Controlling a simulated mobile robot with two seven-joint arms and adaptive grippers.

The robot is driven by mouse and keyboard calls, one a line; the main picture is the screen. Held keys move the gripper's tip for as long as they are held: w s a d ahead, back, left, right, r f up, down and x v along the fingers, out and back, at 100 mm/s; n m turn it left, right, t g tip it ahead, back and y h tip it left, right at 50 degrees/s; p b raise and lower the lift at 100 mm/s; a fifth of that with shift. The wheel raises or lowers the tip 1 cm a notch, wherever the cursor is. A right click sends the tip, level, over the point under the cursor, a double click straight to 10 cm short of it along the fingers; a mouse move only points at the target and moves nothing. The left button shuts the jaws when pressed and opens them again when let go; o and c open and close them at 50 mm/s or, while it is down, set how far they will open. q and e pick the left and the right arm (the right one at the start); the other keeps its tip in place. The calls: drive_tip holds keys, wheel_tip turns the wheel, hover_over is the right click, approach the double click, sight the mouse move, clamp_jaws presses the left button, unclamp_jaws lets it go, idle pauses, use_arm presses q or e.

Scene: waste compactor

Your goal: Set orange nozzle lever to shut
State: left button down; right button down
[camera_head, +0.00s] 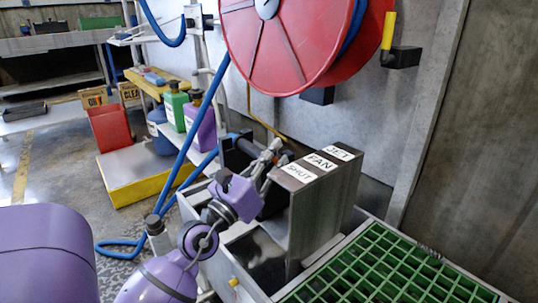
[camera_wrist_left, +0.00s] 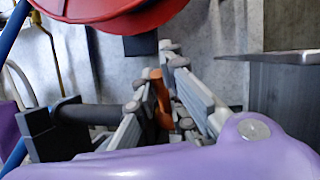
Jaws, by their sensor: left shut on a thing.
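My left gripper (camera_head: 268,158) is beside the grey panel (camera_head: 328,205), whose top edge carries the labels SHUT (camera_head: 300,172), FAN (camera_head: 323,161) and JET (camera_head: 338,152). The gripper is near the SHUT end. In the left wrist view, its fingers (camera_wrist_left: 163,70) are closed around the orange nozzle lever (camera_wrist_left: 160,92). The dark nozzle body (camera_wrist_left: 92,114) lies to the left of the fingers there. In the head view the gripper and wrist hide the lever. My right gripper is not in view.
A red hose reel (camera_head: 285,45) hangs above, with a blue hose (camera_head: 197,135) running down on the left. A green grate (camera_head: 385,270) lies at the right. Green (camera_head: 176,108) and purple (camera_head: 200,126) bottles stand behind. A wall bounds the right side.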

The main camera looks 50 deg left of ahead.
use_arm(q)
drive_tip(key=shift+f, duration=0.1)
idle(0.3)
drive_tip(key=c, duration=1.8)
unclamp_jaws()
drive_tip(key=shift+c, duration=0.2)
drive_tip(key=shift+s, duration=0.15)
drive_tip(key=v, duration=1.1)
drive_tip(key=shift+s+f, duration=0.15)
drive_tip(key=shift+s, duration=0.25)
